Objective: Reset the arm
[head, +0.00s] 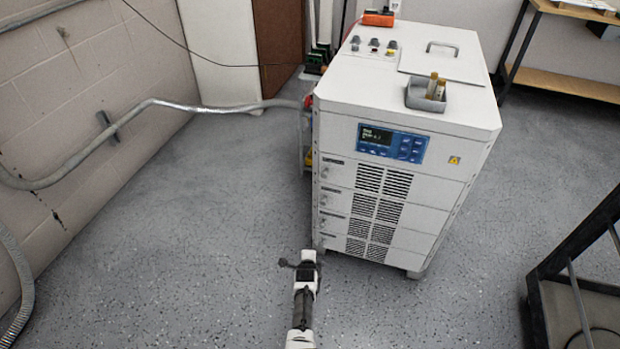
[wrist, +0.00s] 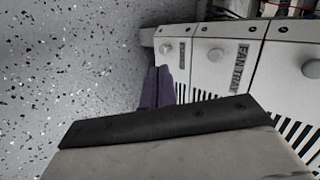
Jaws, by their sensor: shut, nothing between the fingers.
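My arm (head: 303,305) reaches up from the bottom middle of the head view and ends low in front of the white cabinet (head: 345,130), near its lower left corner. In the wrist view my gripper (wrist: 158,73) shows as two dark purple fingers pressed together with nothing between them. The fingers are beside the cabinet's front panel, which also fills the right of the wrist view (wrist: 205,62). A panel there reads "FAN TRAY". I cannot tell whether the fingertips touch the cabinet.
A grey tray (head: 417,101) with small cylinders sits on the cabinet top, and an orange item (head: 378,19) lies at its back. A conduit (head: 215,108) runs from the left wall to the cabinet. A dark-framed stand (head: 575,245) is at right.

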